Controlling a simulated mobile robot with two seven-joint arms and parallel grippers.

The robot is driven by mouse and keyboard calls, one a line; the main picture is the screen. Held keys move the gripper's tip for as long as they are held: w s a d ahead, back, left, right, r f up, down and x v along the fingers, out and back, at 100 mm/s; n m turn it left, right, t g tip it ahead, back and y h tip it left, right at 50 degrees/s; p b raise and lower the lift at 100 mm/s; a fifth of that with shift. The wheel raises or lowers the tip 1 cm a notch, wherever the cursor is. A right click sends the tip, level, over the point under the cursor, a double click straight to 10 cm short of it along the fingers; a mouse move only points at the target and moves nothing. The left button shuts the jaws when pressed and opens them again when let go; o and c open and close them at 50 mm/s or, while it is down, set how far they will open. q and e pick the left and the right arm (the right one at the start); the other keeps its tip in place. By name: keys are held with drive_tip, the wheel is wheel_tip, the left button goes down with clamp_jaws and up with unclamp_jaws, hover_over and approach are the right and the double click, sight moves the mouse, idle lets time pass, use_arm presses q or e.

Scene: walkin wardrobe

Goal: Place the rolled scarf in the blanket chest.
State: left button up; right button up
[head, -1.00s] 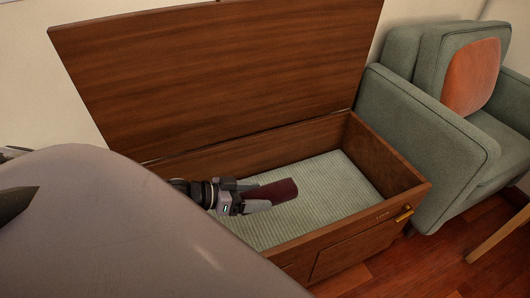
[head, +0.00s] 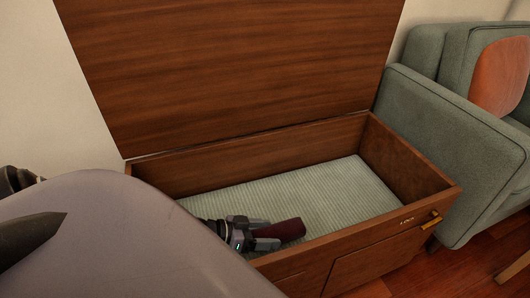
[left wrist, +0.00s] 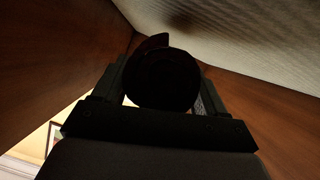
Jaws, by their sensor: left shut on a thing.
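The rolled scarf (head: 281,231) is a short dark maroon roll. My left gripper (head: 268,236) is shut on it and holds it inside the open blanket chest (head: 436,182), low over the light ribbed lining (head: 330,190), near the front wall. I cannot tell whether the scarf touches the lining. In the left wrist view the scarf's round end (left wrist: 162,80) shows dark between the two fingers. The chest lid (head: 235,65) stands raised at the back.
A green armchair (head: 435,120) with an orange cushion (head: 503,78) stands close to the chest's right end. The chest's front wall has a brass handle (head: 431,219). The lining right of the scarf is bare.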

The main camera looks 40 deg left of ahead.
use_arm(q)
drive_tip(key=shift+f, duration=0.1)
drive_tip(key=shift+f, duration=0.55)
drive_tip(key=o, duration=1.1)
